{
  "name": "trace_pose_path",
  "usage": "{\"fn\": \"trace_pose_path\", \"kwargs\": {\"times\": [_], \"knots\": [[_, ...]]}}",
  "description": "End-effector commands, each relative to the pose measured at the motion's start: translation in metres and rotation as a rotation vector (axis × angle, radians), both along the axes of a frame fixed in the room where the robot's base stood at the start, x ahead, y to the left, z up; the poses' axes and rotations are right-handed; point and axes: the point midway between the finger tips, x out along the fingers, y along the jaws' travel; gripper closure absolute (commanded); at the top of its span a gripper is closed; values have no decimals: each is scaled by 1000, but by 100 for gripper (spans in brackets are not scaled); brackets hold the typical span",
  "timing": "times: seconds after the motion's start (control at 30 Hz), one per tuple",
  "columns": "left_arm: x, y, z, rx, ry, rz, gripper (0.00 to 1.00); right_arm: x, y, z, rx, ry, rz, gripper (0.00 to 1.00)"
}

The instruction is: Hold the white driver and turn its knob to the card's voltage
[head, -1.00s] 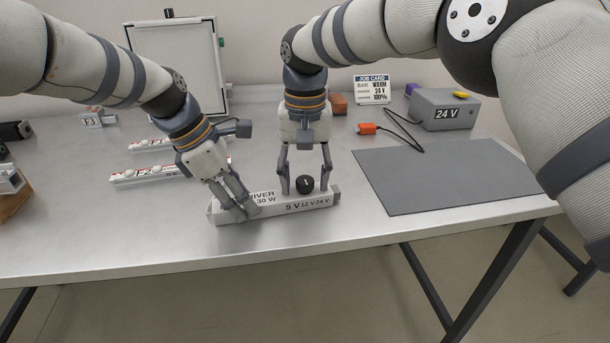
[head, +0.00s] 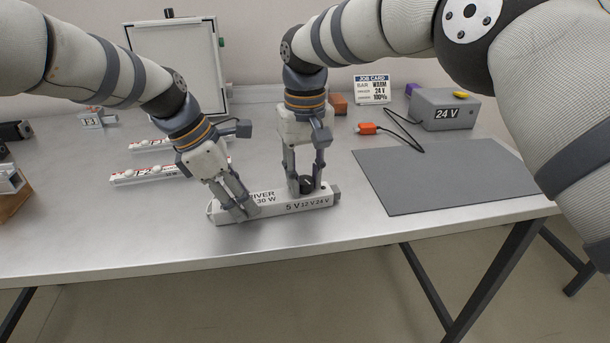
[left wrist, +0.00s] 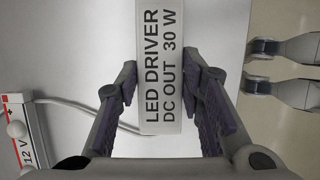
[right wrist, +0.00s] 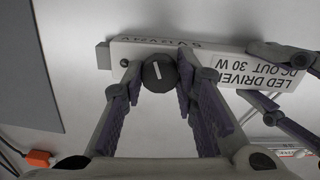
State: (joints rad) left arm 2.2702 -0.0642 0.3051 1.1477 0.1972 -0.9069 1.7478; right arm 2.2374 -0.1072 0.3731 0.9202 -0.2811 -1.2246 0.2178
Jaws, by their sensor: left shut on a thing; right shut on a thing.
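The white driver (head: 284,206) lies flat near the table's front edge, marked 5 V, 12 V and 24 V. Its "LED DRIVER" label (left wrist: 165,60) shows in the left wrist view. My left gripper (head: 243,212) is shut across the driver's left end. My right gripper (head: 306,186) points down, shut on the black knob (head: 306,184) near the driver's right end. In the right wrist view the knob (right wrist: 160,72) sits between the fingers with a white pointer line; which marking it points to is unclear. The job card (head: 372,88) reads WARM, 24 V, 100%.
A grey 24 V box (head: 445,112) with a black cable and orange plug (head: 367,129) stands at the back right. A grey mat (head: 440,178) lies right of the driver. White strips (head: 150,176) lie to the left. A framed panel (head: 178,65) stands behind.

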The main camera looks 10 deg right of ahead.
Motion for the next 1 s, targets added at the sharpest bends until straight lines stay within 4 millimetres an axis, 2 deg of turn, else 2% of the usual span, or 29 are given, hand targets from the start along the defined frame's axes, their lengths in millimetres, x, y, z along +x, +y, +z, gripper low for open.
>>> {"fn": "trace_pose_path", "kwargs": {"times": [0.5,1.0], "knots": [[0,0,0,0,1,0,100,0,0,0,0,-1,359,100],[0,0,0,0,1,0,100,0,0,0,1,-1,455,100]]}}
